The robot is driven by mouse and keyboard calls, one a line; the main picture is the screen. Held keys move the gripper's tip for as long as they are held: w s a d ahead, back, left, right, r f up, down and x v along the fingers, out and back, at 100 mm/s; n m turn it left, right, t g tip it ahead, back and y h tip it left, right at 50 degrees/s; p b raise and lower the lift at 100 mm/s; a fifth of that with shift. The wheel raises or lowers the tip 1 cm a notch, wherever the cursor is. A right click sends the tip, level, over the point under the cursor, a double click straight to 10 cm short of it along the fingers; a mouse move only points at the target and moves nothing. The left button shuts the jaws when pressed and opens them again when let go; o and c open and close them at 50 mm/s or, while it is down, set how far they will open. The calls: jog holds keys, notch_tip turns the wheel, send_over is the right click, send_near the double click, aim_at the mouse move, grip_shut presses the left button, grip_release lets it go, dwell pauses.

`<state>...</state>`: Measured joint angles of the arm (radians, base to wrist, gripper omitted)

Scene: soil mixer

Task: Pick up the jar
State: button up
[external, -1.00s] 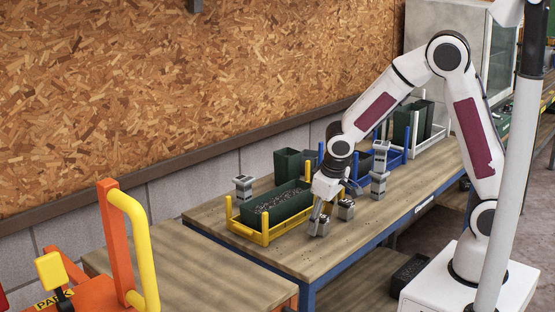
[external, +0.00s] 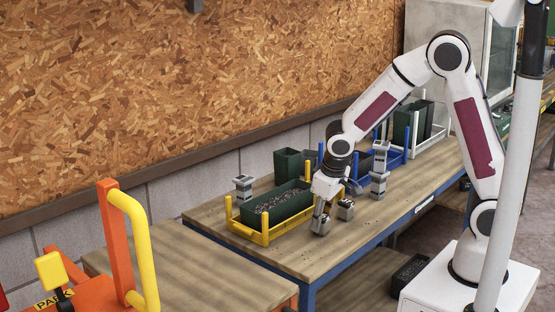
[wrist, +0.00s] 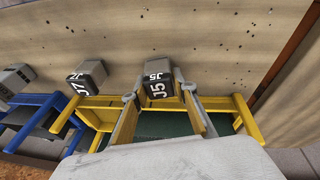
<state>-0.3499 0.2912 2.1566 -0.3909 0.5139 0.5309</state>
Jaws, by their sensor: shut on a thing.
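My gripper (external: 321,207) points down at the front of the workbench and is shut on a small grey jar (external: 320,226). In the wrist view, this jar (wrist: 158,88) has a dark face marked J5 and sits between the two fingertips (wrist: 161,97). A similar jar (external: 346,211) stands just to the right in the external view. It is marked J7 in the wrist view (wrist: 88,76), to the left. I cannot tell whether the held jar still touches the table.
A yellow rack (external: 262,239) holding a dark green soil-filled bin (external: 277,206) is close behind my gripper. A blue rack (external: 400,156) and stacked grey jars (external: 379,172) stand to the right. The front left tabletop (external: 285,258) is clear.

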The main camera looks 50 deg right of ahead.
jog(key=shift+r, duration=4.95)
jog(key=shift+a, duration=0.15)
